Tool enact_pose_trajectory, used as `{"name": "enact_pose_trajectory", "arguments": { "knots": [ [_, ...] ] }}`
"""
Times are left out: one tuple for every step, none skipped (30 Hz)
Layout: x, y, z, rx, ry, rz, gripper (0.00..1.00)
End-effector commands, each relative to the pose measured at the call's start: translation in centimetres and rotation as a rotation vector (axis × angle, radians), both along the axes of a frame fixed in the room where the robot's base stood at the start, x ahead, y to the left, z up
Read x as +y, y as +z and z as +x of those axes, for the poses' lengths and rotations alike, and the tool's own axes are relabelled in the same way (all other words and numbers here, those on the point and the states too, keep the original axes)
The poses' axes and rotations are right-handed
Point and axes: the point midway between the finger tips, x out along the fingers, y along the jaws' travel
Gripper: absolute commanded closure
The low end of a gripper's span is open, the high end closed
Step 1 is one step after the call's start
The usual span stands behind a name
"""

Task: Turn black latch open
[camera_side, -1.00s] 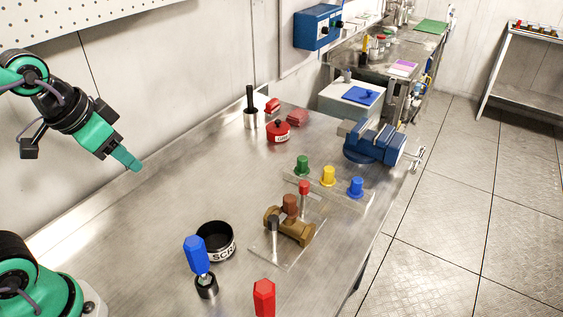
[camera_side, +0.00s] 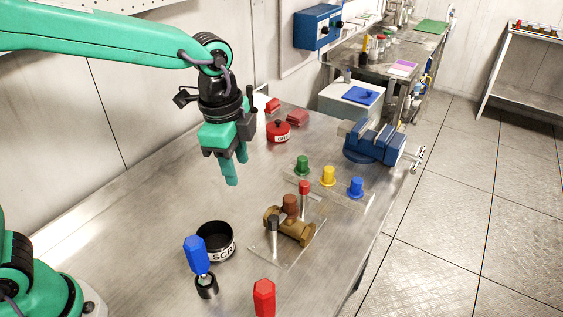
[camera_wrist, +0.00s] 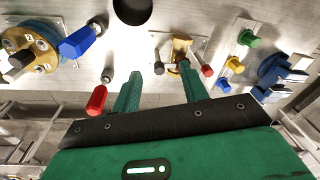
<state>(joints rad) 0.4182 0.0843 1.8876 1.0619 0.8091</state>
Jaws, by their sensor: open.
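A brass valve body (camera_side: 298,231) sits on a clear plate on the bench, with a black-topped lever (camera_side: 273,226) and a red-topped lever (camera_side: 304,188) upright on it. In the wrist view the black-topped lever (camera_wrist: 159,68) shows between my fingertips, beyond them, and the brass valve (camera_wrist: 181,48) is just behind it. My gripper (camera_side: 236,172) is open and empty, pointing down above the bench, up and left of the valve in the side view. Its two green fingers (camera_wrist: 160,70) show apart in the wrist view.
A black SCRAP bin (camera_side: 216,241), blue-handled tool (camera_side: 197,256) and red handle (camera_side: 264,296) stand near the valve. Green, yellow and blue knobs (camera_side: 328,175) and a blue vise (camera_side: 376,142) lie beyond. A numbered brass disc (camera_wrist: 32,48) with a black knob is at the wrist view's left.

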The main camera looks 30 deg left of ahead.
Motion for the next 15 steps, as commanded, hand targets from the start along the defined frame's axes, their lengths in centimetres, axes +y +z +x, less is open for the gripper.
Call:
{"name": "enact_pose_trajectory", "arguments": {
  "knots": [
    [-1.1, -0.8, 0.4, 0.017, -0.053, 0.011, 0.56],
    [-1.8, -1.1, 0.6, 0.026, -0.086, 0.017, 0.56],
    [-2.5, -1.6, 0.9, 0.037, -0.126, 0.025, 0.56],
    [-3.1, -1.9, 1.1, 0.044, -0.154, 0.03, 0.56],
    [-3.6, -2.3, 1.2, 0.051, -0.183, 0.035, 0.56],
    [-4.2, -2.7, 1.4, 0.059, -0.216, 0.04, 0.56],
    [-4.7, -3.0, 1.5, 0.065, -0.238, 0.043, 0.56],
    [-5.1, -3.3, 1.6, 0.07, -0.259, 0.047, 0.56],
    [-5.5, -3.6, 1.7, 0.075, -0.283, 0.051, 0.56],
    [-5.8, -3.8, 1.8, 0.08, -0.298, 0.054, 0.56],
    [-6.0, -3.9, 1.8, 0.082, -0.311, 0.056, 0.56],
    [-6.3, -4.1, 1.9, 0.086, -0.324, 0.058, 0.56],
    [-6.4, -4.2, 1.9, 0.088, -0.332, 0.059, 0.56],
    [-6.5, -4.3, 1.9, 0.09, -0.338, 0.06, 0.56],
    [-6.6, -4.4, 1.9, 0.091, -0.344, 0.061, 0.56]
  ]
}}
